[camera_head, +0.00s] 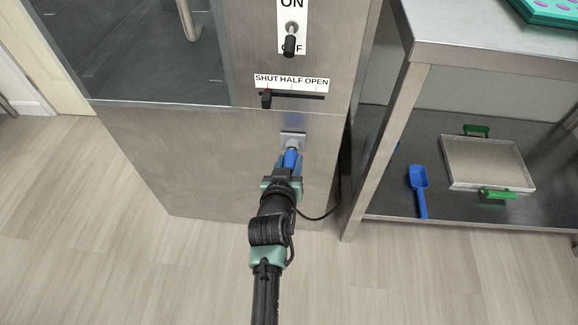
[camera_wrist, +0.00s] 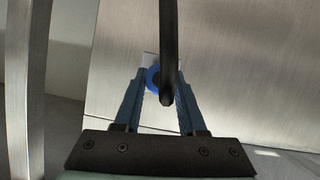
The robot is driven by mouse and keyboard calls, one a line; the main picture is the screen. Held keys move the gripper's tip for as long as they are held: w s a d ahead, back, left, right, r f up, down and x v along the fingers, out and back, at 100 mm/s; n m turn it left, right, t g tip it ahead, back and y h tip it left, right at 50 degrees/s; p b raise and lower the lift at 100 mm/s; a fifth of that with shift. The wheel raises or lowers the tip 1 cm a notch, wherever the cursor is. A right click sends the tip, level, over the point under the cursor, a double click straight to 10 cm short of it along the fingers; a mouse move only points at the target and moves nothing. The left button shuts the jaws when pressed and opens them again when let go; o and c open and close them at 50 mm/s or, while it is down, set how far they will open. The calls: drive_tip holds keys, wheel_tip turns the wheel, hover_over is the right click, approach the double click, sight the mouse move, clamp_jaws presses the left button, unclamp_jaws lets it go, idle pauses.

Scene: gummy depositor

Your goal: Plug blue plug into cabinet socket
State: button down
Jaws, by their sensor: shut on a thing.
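The blue plug (camera_head: 291,159) is held between the fingers of my gripper (camera_head: 289,165), in front of the steel cabinet (camera_head: 190,160). The plug's front is at the cabinet socket (camera_head: 293,138), a small grey plate on the lower cabinet face. I cannot tell whether the plug is inside the socket or only touching it. In the wrist view the blue plug (camera_wrist: 152,78) shows as a blue ring between the two blue fingers, with the socket plate (camera_wrist: 149,59) behind it. The black cable (camera_wrist: 168,50) hides part of the plug.
A black cable (camera_head: 318,217) hangs by the cabinet's lower right. Above the socket are a SHUT/HALF/OPEN slider (camera_head: 267,99) and an ON/OFF switch (camera_head: 290,45). At the right, a steel table's lower shelf (camera_head: 385,205) holds a blue scoop (camera_head: 419,190) and a green-handled tray (camera_head: 446,164).

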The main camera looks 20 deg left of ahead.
drive_tip(key=shift+w, duration=0.2)
drive_tip(key=shift+c, duration=2)
unclamp_jaws()
drive_tip(key=shift+s, duration=0.1)
drive_tip(key=p+v, duration=0.4)
drive_tip(key=v, duration=0.9)
drive_tip(key=shift+p, duration=0.3)
